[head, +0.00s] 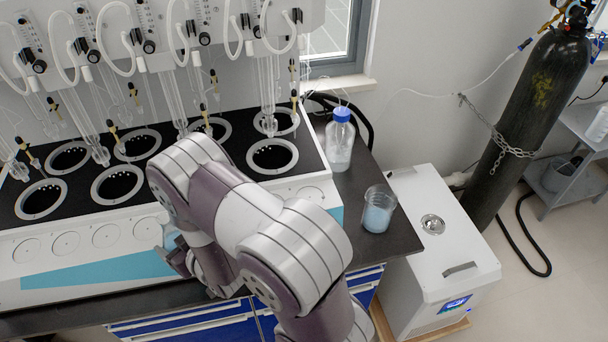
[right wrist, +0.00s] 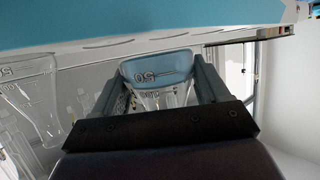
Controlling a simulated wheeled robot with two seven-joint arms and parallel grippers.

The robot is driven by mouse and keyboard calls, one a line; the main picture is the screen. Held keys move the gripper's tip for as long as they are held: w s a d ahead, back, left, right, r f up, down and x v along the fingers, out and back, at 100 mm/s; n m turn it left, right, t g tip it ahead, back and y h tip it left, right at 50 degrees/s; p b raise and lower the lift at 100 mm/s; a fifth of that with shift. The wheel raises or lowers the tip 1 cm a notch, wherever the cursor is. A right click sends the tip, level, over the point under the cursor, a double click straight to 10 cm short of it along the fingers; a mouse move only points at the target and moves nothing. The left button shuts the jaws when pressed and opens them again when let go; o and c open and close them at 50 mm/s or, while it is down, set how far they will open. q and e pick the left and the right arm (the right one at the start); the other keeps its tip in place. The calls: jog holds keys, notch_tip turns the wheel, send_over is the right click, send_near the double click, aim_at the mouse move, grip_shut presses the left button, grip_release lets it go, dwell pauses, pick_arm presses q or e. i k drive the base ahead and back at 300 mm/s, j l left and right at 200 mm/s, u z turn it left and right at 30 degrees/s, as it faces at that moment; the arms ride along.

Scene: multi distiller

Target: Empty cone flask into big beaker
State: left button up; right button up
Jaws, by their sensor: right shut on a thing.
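My right gripper (head: 176,262) is low at the front edge of the bench, left of centre, partly hidden by my own arm. In the right wrist view its two fingers (right wrist: 158,88) are shut on the sides of the clear cone flask (right wrist: 160,70). The flask holds blue liquid and shows a "50" mark. In the head view only a sliver of the flask (head: 172,240) shows. The big beaker (head: 378,212), clear with pale blue contents, stands upright on the dark bench near its right corner, apart from the gripper. My left gripper is not in view.
The distiller (head: 70,255), with several round wells and hanging glassware, fills the bench's left. A blue-capped bottle (head: 340,140) stands behind the beaker. A clear graduated vessel (right wrist: 35,95) shows at the wrist view's left. A white cabinet (head: 440,260) stands right of the bench.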

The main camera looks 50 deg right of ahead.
aim_at(381, 200)
jog(key=k+l+u, duration=0.45)
jog(key=k+l, duration=0.15)
jog(key=l, duration=0.25)
jog(key=k+l+u, duration=0.45)
jog(key=k+l, duration=0.6)
jog(key=k, duration=0.15)
